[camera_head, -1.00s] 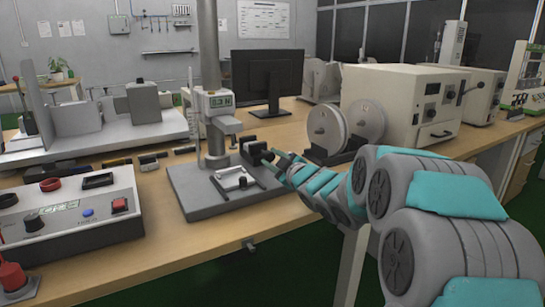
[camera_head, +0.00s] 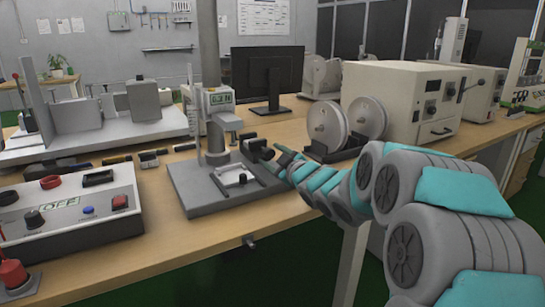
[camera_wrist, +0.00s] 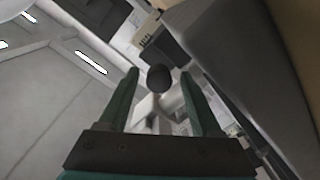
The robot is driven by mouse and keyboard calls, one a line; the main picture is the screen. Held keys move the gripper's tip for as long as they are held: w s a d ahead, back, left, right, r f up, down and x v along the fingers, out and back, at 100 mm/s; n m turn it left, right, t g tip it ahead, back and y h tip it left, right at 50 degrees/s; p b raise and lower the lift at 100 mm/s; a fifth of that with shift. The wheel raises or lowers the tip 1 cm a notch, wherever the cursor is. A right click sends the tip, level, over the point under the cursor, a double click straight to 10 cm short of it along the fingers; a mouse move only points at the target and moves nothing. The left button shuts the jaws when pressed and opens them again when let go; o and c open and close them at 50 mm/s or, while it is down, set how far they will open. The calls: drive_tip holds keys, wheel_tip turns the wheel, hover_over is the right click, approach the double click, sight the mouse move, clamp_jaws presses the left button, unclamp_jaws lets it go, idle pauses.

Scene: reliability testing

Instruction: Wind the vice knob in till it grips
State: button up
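A small dark vice (camera_head: 256,145) stands at the back right of the grey test stand's base plate (camera_head: 205,193). In the wrist view a round dark knob (camera_wrist: 159,79) is seen nearly end-on, between my fingertips. My gripper (camera_wrist: 159,74) is open, with one green finger on each side of the knob and a visible gap on both sides. I cannot tell how far the fingertips reach along it. In the head view my gripper (camera_head: 284,158) is small and close to the vice's right side. The vice jaws are too small to read.
The stand's column and display head (camera_head: 218,98) rise left of the vice. A grey spool device (camera_head: 328,127) stands close behind my arm. A control box (camera_head: 70,212) reading OFF is at the left. A dark knob (camera_head: 249,241) projects from the bench's front edge.

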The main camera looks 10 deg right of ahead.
drive_tip(key=shift+b+v, duration=0.4)
drive_tip(key=shift+v, duration=3.5)
drive_tip(key=shift+d+r, duration=0.1)
